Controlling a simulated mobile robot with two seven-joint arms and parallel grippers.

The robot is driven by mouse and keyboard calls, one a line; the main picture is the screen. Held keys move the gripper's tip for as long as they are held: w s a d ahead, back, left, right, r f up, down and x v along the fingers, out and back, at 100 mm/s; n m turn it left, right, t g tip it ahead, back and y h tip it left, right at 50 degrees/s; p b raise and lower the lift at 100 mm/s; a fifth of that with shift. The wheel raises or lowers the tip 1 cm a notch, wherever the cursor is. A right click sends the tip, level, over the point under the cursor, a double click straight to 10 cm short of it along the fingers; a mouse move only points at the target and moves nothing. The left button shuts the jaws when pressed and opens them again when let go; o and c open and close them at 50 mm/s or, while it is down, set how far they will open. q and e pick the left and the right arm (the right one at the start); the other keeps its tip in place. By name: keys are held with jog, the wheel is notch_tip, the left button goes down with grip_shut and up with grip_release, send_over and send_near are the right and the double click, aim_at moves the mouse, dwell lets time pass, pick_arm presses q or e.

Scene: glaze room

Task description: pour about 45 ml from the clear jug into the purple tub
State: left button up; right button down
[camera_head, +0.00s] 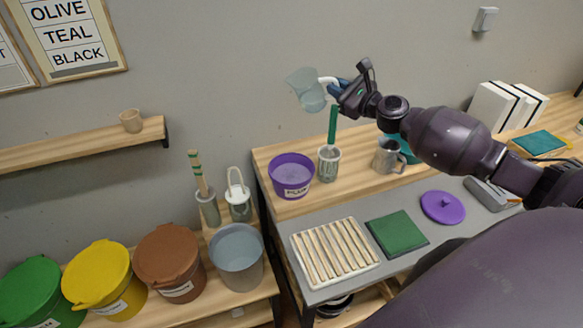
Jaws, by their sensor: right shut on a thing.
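The clear jug (308,90) is in the air above the back of the bench, tilted a little, with some bluish liquid visible low inside it. My right gripper (337,88) is shut on its white handle from the right. The purple tub (291,177) stands upright and open on the wooden bench below the jug, with a pale surface inside and a label on its front. The jug is well above the tub and slightly to its right. I see no stream between them. My left gripper is not in view.
A pot with a green-handled tool (329,162) stands right beside the tub, under the jug. A metal pitcher (389,156) is farther right. A slatted rack (335,252), green mat (397,233) and purple lid (442,207) lie in front. Lidded buckets and an open grey bucket (236,256) stand at left.

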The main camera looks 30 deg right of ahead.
aim_at(318, 93)
jog(key=shift+s+a+f+n, duration=0.15)
jog(key=shift+a+f+n, duration=0.75)
jog(key=shift+n, duration=0.1)
jog(key=shift+s+a+n, duration=0.1)
jog(key=shift+a+n, duration=0.2)
jog(key=shift+n, duration=0.7)
jog(key=shift+a+r+n, duration=0.2)
jog(key=shift+r+n, duration=0.5)
jog(key=shift+n, duration=0.2)
jog(key=shift+s+a+f+n+y, duration=0.1)
jog(key=shift+a+f+n+y, duration=0.05)
jog(key=shift+n+y, duration=0.2)
jog(key=shift+n+b, duration=0.35)
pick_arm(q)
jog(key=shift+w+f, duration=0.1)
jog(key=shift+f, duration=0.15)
pick_arm(e)
jog(key=shift+a, duration=0.1)
pick_arm(q)
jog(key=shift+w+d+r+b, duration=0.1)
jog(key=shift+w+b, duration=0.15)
jog(key=shift+b, duration=0.1)
pick_arm(e)
jog(key=shift+a+f+n, duration=0.1)
jog(key=shift+a+n, duration=0.05)
jog(key=shift+n, duration=0.25)
